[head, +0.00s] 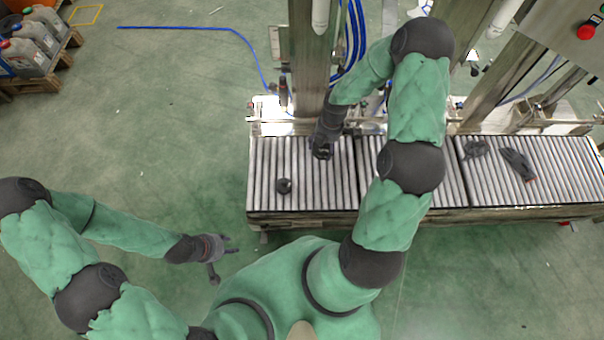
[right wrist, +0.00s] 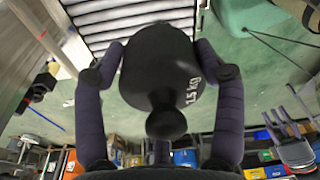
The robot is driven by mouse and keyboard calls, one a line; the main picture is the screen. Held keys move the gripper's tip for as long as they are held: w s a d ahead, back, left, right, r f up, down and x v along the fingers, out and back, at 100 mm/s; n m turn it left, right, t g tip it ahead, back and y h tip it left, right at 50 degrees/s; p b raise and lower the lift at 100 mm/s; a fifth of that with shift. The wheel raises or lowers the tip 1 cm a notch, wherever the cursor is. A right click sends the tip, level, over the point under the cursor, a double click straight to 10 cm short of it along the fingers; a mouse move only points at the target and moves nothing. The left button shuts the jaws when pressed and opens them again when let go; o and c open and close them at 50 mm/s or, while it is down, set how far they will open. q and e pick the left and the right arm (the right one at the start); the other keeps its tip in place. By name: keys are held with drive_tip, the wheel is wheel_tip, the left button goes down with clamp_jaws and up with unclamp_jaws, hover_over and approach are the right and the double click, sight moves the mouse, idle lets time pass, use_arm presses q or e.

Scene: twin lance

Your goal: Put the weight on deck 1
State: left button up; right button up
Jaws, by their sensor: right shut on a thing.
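A black weight (right wrist: 155,68) marked 1.5 kg is between the fingers of my right gripper (right wrist: 160,55) in the right wrist view, touched from both sides. In the head view my right gripper (head: 321,151) is over the left section of the roller conveyor (head: 341,190), and the weight there is mostly hidden and dark. Whether it touches the rollers I cannot tell. No deck number is readable. My left gripper (head: 224,258) is open and empty, in front of the conveyor at the lower left.
A small dark round object (head: 284,186) sits on the left rollers. Two dark objects, one small (head: 475,149) and one longer (head: 518,162), lie on the right section. A steel post (head: 309,60) stands behind the left section. The middle section is partly behind my right arm.

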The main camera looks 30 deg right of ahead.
drive_tip(key=s+d+f+n+b, duration=0.1)
drive_tip(key=s+f+n, duration=0.6)
drive_tip(key=f+n, duration=0.2)
drive_tip(key=s+d+f+n+g+h+b, duration=0.1)
drive_tip(key=s+d+f+n, duration=0.1)
drive_tip(key=s+f+n, duration=0.5)
drive_tip(key=shift+s+d+f+n+g, duration=0.25)
drive_tip(key=shift+s+f+n+g, duration=0.05)
drive_tip(key=shift+f+n, duration=0.75)
drive_tip(key=w+a+f+b, duration=0.1)
drive_tip(key=w+f, duration=0.2)
drive_tip(key=w, duration=0.1)
drive_tip(key=w+a+f+b, duration=0.1)
drive_tip(key=w+f+b, duration=0.1)
drive_tip(key=w, duration=0.3)
drive_tip(key=w+a+f+b, duration=0.1)
drive_tip(key=w+f, duration=0.3)
drive_tip(key=shift+w+a+f, duration=0.1)
drive_tip(key=shift+w+f, duration=0.1)
drive_tip(key=shift+f, duration=0.05)
drive_tip(key=shift+w+a+f+b, duration=0.1)
drive_tip(key=shift+w+f+b, duration=0.1)
drive_tip(key=shift+f+b, duration=1)
drive_tip(key=shift+f, duration=0.55)
